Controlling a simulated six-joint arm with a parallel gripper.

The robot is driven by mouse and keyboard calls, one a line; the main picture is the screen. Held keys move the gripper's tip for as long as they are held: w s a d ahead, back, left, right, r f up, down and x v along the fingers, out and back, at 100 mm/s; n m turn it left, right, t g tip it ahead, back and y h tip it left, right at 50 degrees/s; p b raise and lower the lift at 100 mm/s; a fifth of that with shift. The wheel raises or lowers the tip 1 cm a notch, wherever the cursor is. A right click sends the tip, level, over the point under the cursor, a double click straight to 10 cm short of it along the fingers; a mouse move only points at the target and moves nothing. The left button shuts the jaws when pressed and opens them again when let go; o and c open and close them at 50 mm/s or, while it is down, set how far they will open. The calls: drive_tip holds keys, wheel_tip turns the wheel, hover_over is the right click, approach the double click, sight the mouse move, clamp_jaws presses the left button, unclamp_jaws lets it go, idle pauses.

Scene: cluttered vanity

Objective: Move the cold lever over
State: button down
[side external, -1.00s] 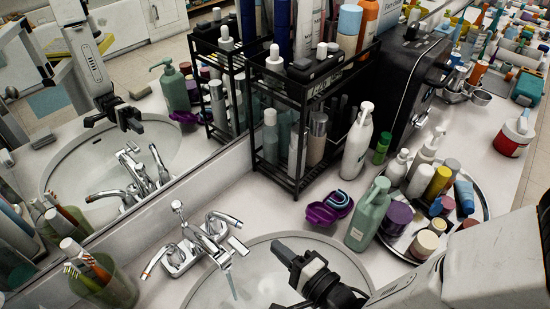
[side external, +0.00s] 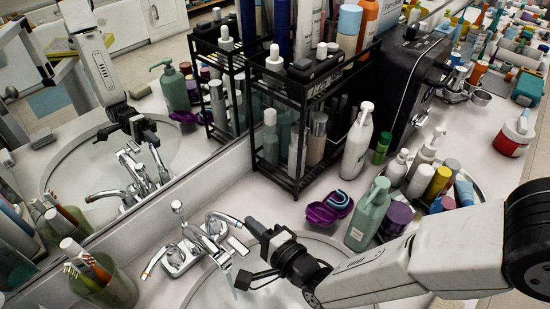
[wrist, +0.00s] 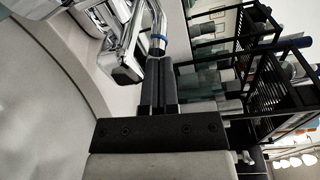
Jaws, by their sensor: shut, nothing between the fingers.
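The chrome faucet (side external: 205,243) stands at the back rim of the sink. Its cold lever (side external: 226,217), with a blue band, points right from the faucet's right side. The hot lever (side external: 153,264), with an orange-red band, points to the lower left. My gripper (side external: 251,223) is shut and empty, its tips just right of the cold lever's end. In the wrist view the shut fingertips (wrist: 158,62) are right by the blue-banded lever (wrist: 157,40). I cannot tell whether they touch. A pale bluish streak, like water, hangs below the spout.
The sink basin (side external: 213,293) lies below my gripper. A black wire rack (side external: 296,183) with bottles stands behind. A purple case (side external: 322,213) and a green pump bottle (side external: 367,217) stand to the right. A cup of toothbrushes (side external: 112,285) is at left, with the mirror behind.

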drive_tip(key=shift+x, duration=1.2)
drive_tip(key=shift+s, duration=0.1)
drive_tip(key=shift+s+a+r, duration=0.1)
drive_tip(key=shift+s+a, duration=0.35)
drive_tip(key=shift+s, duration=0.3)
drive_tip(key=shift+w, duration=0.1)
drive_tip(key=shift+w+d, duration=0.45)
drive_tip(key=shift+w, duration=0.25)
drive_tip(key=v, duration=1)
drive_tip(key=shift+w+d, duration=0.1)
